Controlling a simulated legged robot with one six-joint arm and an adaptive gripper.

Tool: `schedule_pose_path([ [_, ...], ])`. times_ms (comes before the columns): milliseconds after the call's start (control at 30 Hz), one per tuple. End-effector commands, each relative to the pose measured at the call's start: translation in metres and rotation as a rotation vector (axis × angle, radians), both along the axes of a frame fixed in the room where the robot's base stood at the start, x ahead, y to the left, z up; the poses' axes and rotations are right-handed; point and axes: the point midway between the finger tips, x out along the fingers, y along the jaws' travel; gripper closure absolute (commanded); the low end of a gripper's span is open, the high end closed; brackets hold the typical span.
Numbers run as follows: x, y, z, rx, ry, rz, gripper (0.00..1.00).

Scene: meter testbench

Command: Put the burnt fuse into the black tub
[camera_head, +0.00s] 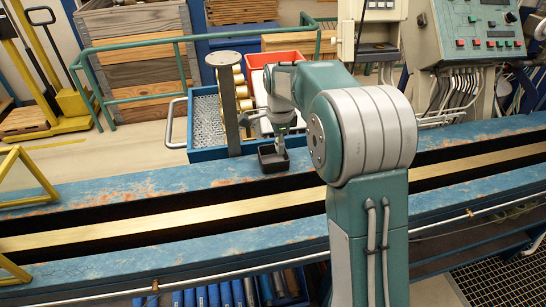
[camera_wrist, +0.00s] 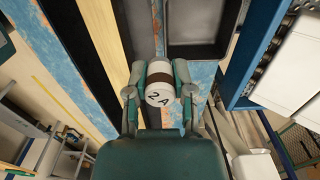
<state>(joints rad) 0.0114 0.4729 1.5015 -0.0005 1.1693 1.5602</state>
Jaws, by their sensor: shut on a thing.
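The fuse (camera_wrist: 159,72) is a white cylinder with a dark brown band around it and "2 A" on its near end. My gripper (camera_wrist: 159,80) is shut on it, with one finger on each side. The black tub (camera_wrist: 203,52) lies just beyond and to the right of the fuse in the wrist view, and the part of it in view looks empty. In the head view the tub (camera_head: 273,165) sits on the far blue rail of the bench, and my gripper (camera_head: 281,140) is over or just behind it. The fuse cannot be made out clearly there.
A blue crate (camera_head: 207,154) with a mesh floor stands behind the tub, beside a grey post (camera_head: 229,110) with brass parts. A red bin (camera_head: 281,55) is farther back. A control panel (camera_head: 470,35) stands at the right. The blue rail (camera_head: 130,193) left of the tub is clear.

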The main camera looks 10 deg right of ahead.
Motion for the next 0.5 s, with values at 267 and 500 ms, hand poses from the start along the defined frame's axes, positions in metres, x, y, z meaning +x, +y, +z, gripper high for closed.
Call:
schedule_pose_path([
  [267,0.036,0.005,-0.046,0.0,0.001,0.0,1.0],
  [500,0.048,0.007,-0.062,0.0,0.002,0.0,1.0],
])
